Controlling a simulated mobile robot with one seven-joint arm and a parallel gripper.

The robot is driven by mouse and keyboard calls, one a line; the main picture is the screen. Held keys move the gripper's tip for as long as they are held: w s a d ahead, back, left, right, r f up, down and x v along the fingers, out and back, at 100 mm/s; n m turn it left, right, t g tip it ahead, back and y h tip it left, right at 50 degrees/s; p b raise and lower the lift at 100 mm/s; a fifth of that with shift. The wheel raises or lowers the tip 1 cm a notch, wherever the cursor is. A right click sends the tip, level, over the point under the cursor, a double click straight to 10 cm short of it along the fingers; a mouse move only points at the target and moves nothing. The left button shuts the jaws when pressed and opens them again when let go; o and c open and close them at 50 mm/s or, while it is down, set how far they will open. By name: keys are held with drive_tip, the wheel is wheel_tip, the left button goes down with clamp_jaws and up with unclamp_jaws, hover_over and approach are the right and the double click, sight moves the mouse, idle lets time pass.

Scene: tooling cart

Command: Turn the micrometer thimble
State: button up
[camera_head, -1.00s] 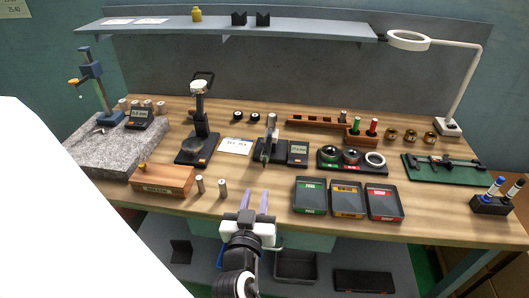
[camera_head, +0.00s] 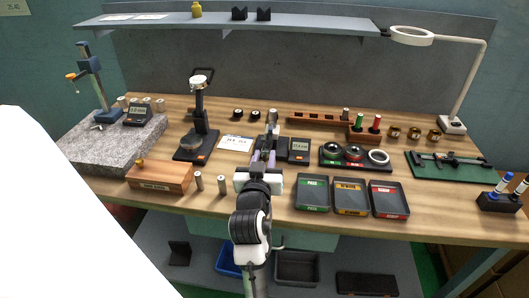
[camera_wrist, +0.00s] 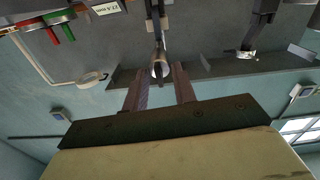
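The micrometer (camera_head: 272,120) stands on the bench beside its digital readout (camera_head: 299,150), its lower part partly covered by my gripper in the head view. In the wrist view its round metallic thimble end (camera_wrist: 159,68) lies ahead of and between the fingers. My gripper (camera_head: 263,158) reaches over the bench from the front. It also shows in the wrist view (camera_wrist: 160,84), where the fingers are apart with a clear gap. The thimble appears just beyond the fingertips; I cannot tell whether either finger touches it.
Three sorting trays, green (camera_head: 312,194), yellow (camera_head: 350,197) and red (camera_head: 388,199), lie to the right. A wooden block (camera_head: 160,178) and two metal cylinders (camera_head: 222,184) are to the left. A dial stand (camera_head: 198,125) and a paper card (camera_head: 236,143) are behind on the left.

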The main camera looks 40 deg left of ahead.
drive_tip(key=shift+w+a, duration=0.3)
drive_tip(key=shift+w, duration=0.15)
clamp_jaws()
drive_tip(key=shift+f, duration=0.1)
